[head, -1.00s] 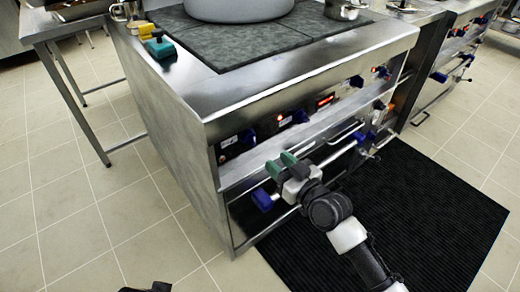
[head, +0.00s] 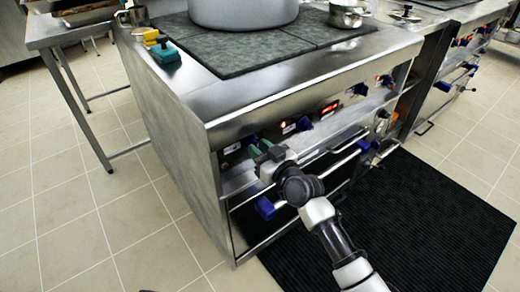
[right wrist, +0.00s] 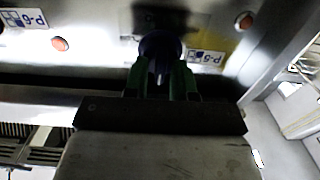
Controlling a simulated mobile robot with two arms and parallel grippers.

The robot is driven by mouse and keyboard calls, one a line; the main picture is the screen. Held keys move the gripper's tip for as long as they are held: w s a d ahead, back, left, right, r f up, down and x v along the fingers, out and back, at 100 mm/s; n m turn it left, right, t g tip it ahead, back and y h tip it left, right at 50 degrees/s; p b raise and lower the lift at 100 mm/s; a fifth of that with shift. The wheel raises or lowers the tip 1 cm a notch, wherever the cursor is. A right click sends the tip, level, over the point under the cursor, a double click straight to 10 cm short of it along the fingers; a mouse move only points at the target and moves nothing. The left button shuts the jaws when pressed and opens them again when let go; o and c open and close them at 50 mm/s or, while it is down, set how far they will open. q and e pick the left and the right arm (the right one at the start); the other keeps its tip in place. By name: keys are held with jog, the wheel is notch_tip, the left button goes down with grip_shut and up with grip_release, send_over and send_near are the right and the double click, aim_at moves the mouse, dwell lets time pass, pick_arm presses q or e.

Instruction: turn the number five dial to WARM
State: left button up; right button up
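The dark blue dial (right wrist: 160,46) sits on the steel front panel of the range, in the middle of the right wrist view, beside a small label (right wrist: 206,57) that appears upside down and is hard to read. My right gripper (right wrist: 161,80) has green fingers, one on each side of the dial's dark grip bar, and looks open with nothing held. Whether a finger touches the dial is too dark to tell. In the head view my right gripper (head: 259,152) is at the left part of the panel and mostly hides this dial. My left gripper is not in view.
A large pot (head: 243,12) stands on the cooktop. A black mat (head: 420,220) covers the floor in front.

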grip_shut()
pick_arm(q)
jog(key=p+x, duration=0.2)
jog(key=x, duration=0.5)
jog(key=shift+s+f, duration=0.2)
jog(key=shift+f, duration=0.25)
pick_arm(e)
jog(key=shift+d+f+m, duration=0.1)
jog(key=shift+m, duration=2.55)
jog(key=shift+d+f+m, duration=0.1)
jog(key=shift+m, duration=2.55)
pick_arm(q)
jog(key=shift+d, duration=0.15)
pick_arm(e)
jog(key=shift+o, duration=1.4)
grip_release()
jog(key=shift+r, duration=0.1)
